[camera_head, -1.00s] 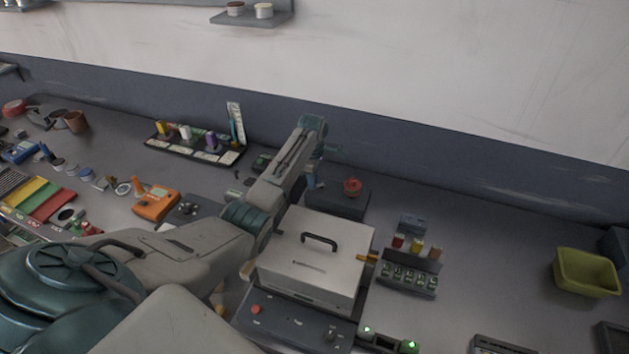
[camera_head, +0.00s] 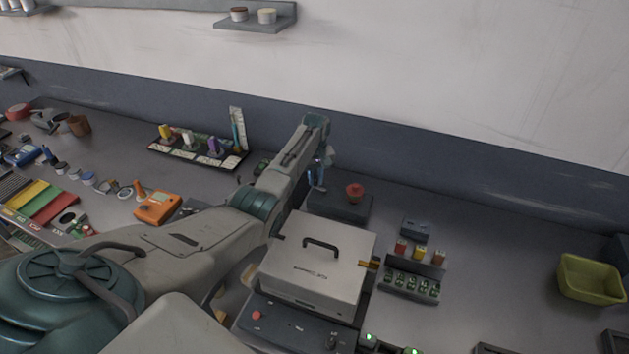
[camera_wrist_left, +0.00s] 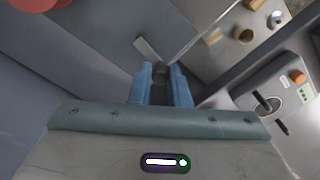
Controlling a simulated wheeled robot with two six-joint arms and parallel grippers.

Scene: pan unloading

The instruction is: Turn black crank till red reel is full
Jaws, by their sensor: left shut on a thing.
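The red reel (camera_head: 354,190) stands on a dark box-shaped base (camera_head: 340,207) behind the white case. My left gripper (camera_head: 317,178) reaches down at the left end of that base, left of the reel. In the left wrist view its blue fingers (camera_wrist_left: 161,78) are closed on a small dark knob, which I take for the black crank (camera_wrist_left: 160,71). The rest of the crank is mostly hidden by the fingers. A red rounded shape, likely the reel, is cut off at the top left of that view. How full the reel is cannot be told. My right gripper is not seen.
A white case with a black handle (camera_head: 321,246) stands just in front of the reel base, close to my left arm. A rack of labelled slots (camera_head: 410,285) is to its right. A green bin (camera_head: 590,279) is far right. Bench between rack and bin is largely clear.

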